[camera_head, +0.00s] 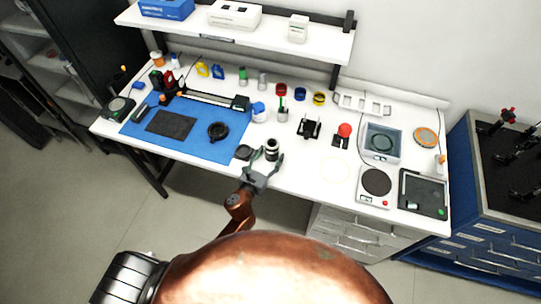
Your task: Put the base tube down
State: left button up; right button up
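A small dark-topped tube (271,146), which looks like the base tube, is upright near the table's front edge, right of the blue mat. My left gripper (267,156) is at the tube, with its fingers spread to either side of it. I cannot tell whether the fingers touch the tube, or whether its foot rests on the table. A small dark round part (243,152) lies just left of the gripper. My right gripper is not in view.
A blue mat (200,147) holds a black pad and a black ring (218,131). A black stand (309,128) and a red-topped item (344,131) stand to the right, with a balance (376,184) beyond. White table in front of them is clear.

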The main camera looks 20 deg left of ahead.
pick_arm(q)
jog(key=shift+r, duration=0.1)
jog(key=shift+r, duration=0.2)
jog(key=v, duration=1.2)
jog(key=shift+f, duration=0.1)
